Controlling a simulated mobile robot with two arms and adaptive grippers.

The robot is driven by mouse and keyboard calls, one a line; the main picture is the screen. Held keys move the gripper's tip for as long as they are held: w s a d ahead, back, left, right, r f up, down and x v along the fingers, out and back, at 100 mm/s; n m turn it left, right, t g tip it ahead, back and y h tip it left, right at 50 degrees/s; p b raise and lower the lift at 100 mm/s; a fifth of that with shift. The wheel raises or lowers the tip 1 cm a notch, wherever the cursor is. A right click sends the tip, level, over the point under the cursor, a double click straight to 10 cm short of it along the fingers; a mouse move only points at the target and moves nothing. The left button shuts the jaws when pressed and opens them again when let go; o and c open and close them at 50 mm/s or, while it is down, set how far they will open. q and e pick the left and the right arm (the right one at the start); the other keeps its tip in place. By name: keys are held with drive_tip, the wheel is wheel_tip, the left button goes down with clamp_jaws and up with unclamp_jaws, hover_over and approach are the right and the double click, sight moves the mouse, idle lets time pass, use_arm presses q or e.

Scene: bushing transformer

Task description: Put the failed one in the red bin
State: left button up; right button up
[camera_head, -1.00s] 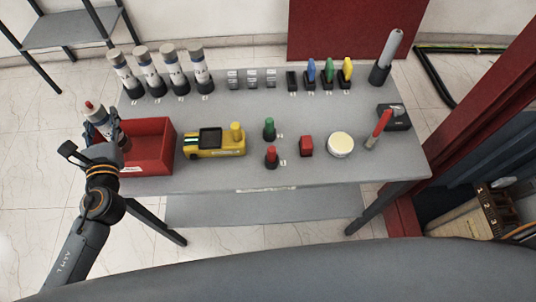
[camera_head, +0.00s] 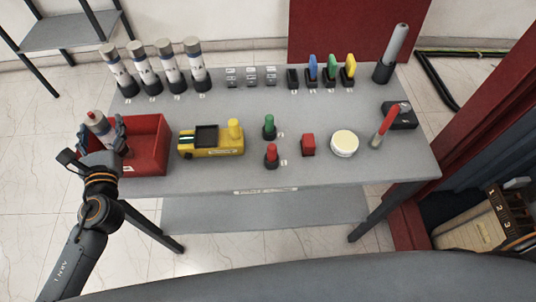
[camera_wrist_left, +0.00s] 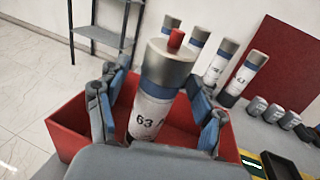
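A white and grey cylinder with a red tip (camera_head: 98,122) stands tilted at the left end of the red bin (camera_head: 146,165). In the left wrist view this cylinder (camera_wrist_left: 153,105) shows a blue band and the marking "63", with the bin (camera_wrist_left: 72,128) around its lower part. My left gripper (camera_head: 103,133) is at the bin's left side. Its fingers (camera_wrist_left: 158,92) are spread on both sides of the cylinder, with gaps visible. The cylinder's lower end is hidden. My right gripper is not in view.
Several similar cylinders without red tips (camera_head: 170,68) stand at the table's back left. A yellow device (camera_head: 210,141) lies right of the bin. Red and green knobs, a red block (camera_head: 308,145) and a round white tin (camera_head: 344,143) stand on the grey table (camera_head: 230,180).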

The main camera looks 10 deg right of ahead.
use_arm(q)
drive_tip(key=shift+f, duration=0.15)
drive_tip(key=shift+s+d, duration=0.1)
drive_tip(key=shift+s, duration=0.4)
drive_tip(key=s+d, duration=0.2)
drive_tip(key=s, duration=0.9)
drive_tip(key=shift+w, duration=0.1)
